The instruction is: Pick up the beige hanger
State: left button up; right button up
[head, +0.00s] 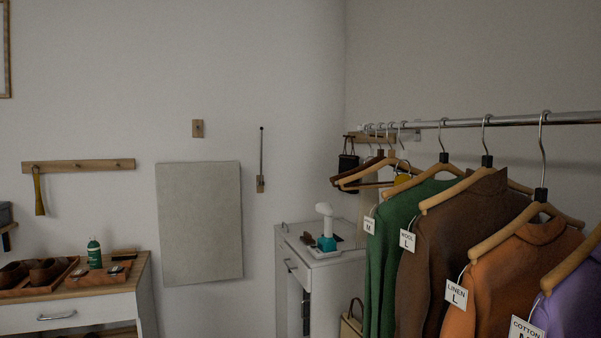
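Several light tan wooden hangers hang on a metal rail (500,122) at the right. One tan hanger (365,172) near the rail's far end seems to carry no garment, with a darker brown hanger (345,180) close beside it. Nearer tan hangers hold a green garment (393,220), a brown garment (440,250), an orange garment (510,275) and a purple garment (580,300). I cannot tell for sure which one is the beige hanger. Neither of my grippers is in view.
A white cabinet (290,268) with a teal and white object (326,235) on top stands in the corner. A low drawer unit (70,312) with trays and a green bottle (94,253) is at left. A bag (352,322) stands below the rail. White size tags hang from the hangers.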

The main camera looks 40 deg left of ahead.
aim_at(392, 159)
jog(key=u, duration=0.65)
jog(key=z, duration=3.7)
jog(key=u, duration=3.7)
jog(key=i+j+z, duration=0.25)
jog(key=i+j, duration=0.1)
jog(key=j, duration=0.05)
